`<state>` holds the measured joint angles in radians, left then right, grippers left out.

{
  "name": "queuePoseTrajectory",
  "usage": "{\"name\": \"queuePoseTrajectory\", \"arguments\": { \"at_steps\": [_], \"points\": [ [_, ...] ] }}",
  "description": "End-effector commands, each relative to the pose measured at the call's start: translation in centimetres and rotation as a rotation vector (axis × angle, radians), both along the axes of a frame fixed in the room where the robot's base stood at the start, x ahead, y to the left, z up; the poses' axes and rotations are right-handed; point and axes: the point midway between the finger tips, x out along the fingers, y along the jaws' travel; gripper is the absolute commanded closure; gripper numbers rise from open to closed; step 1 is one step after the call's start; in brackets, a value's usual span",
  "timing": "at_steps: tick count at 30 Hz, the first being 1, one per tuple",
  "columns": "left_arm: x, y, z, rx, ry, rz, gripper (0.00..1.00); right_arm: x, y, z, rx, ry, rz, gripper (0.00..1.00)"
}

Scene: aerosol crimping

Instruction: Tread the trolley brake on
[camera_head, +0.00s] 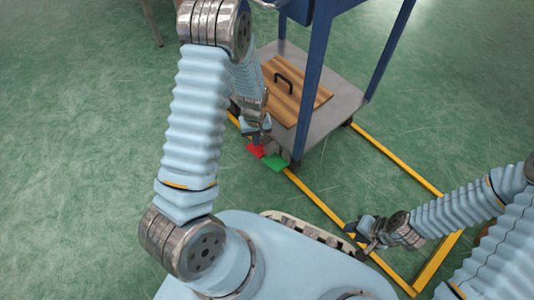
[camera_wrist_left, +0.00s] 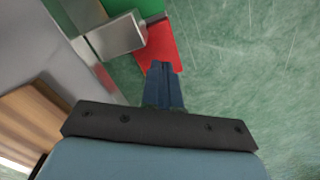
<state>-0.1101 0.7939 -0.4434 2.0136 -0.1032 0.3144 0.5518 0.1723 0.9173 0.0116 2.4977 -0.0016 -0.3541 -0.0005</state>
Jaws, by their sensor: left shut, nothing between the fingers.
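The trolley (camera_head: 330,92) has blue posts and a grey lower shelf. At its near corner a red pedal (camera_head: 256,150) and a green pedal (camera_head: 276,163) stick out side by side, low over the floor. My left gripper (camera_head: 262,138) points down just above the red pedal. In the left wrist view its shut, empty fingertips (camera_wrist_left: 163,68) overlap the edge of the red pedal (camera_wrist_left: 160,46); I cannot tell if they touch. The green pedal (camera_wrist_left: 134,6) is beside it, partly cut off. My right gripper (camera_head: 360,235) is low at the right, away from the pedals; its jaw state is unclear.
A wooden board (camera_head: 292,92) with a dark handle lies on the trolley's lower shelf. Yellow floor lines (camera_head: 390,160) frame the area around the trolley. Green floor (camera_head: 90,130) is clear at the left.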

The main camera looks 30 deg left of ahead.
Motion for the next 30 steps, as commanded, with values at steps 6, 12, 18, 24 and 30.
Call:
{"name": "queuePoseTrajectory", "arguments": {
  "at_steps": [6, 12, 18, 24, 30],
  "points": [
    [0.0, 0.0, 2.5, 0.000, 0.000, 0.000, 1.00, -0.1, 0.0, 2.1, 0.002, 0.003, 0.002, 0.62],
    [0.0, 0.0, 4.4, 0.000, 0.000, 0.000, 1.00, -0.2, 0.1, 3.6, 0.002, 0.007, 0.005, 0.62],
    [0.0, 0.0, 6.2, 0.001, -0.001, 0.000, 1.00, -0.2, 0.0, 5.0, 0.001, 0.009, 0.005, 0.62],
    [0.0, 0.0, 6.5, 0.000, 0.000, 0.000, 1.00, -0.2, 0.0, 5.2, 0.000, 0.009, 0.005, 0.62],
    [0.0, 0.0, 6.5, 0.000, 0.000, 0.000, 1.00, -0.2, 0.0, 5.1, 0.000, 0.009, 0.005, 0.62]
  ]
}}
